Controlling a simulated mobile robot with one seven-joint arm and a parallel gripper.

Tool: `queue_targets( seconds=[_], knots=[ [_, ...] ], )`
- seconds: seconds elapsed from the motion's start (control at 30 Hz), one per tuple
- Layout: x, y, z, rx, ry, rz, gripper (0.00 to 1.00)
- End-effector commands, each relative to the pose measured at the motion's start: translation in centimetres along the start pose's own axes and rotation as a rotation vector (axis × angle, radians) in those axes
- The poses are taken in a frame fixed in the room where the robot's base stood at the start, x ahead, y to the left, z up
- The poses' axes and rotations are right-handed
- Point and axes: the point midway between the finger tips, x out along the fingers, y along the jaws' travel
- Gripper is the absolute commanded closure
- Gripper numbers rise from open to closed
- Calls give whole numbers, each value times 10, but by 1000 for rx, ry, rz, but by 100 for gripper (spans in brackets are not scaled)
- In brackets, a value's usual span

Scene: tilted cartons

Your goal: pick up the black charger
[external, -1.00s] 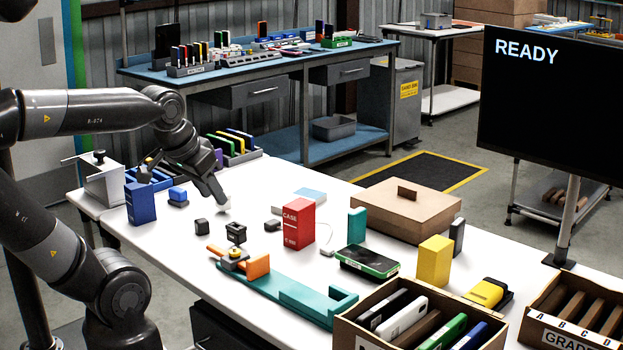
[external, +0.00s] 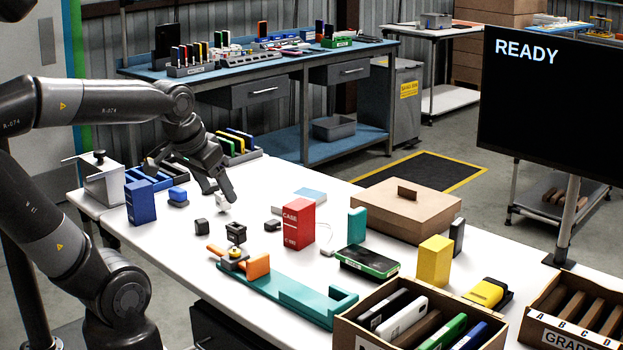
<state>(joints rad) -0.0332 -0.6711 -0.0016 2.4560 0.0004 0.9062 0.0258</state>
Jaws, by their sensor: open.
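Several small black objects stand on the white table, and I cannot tell for sure which is the black charger. A small black cube (external: 201,227) stands left of a black block with an open-looking top (external: 236,233). A low dark piece (external: 272,225) lies to their right, near the red box. My gripper (external: 188,188) is open above the table, behind the black cube and apart from it. Its fingers are spread wide, and a pale piece shows at the right fingertip. I see nothing held between the fingers.
A blue box (external: 140,203) and blue-topped block (external: 177,196) stand left of the cube. The red box (external: 299,224) stands to the right. A teal fixture (external: 290,293) with an orange block lies in front. A brown carton (external: 407,212) is farther right.

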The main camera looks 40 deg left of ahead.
Motion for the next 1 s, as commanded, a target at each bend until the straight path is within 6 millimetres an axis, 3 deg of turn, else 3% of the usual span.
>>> queue_targets(
  seconds=[0.27, 0.5, 0.8, 1.0],
  knots=[
    [36, -35, -50, -13, -141, -32, 33],
    [81, -75, -85, -26, -258, -37, 33],
    [148, -132, -108, -46, -393, -18, 33],
    [177, -156, -111, -54, -442, -3, 33]
  ],
)
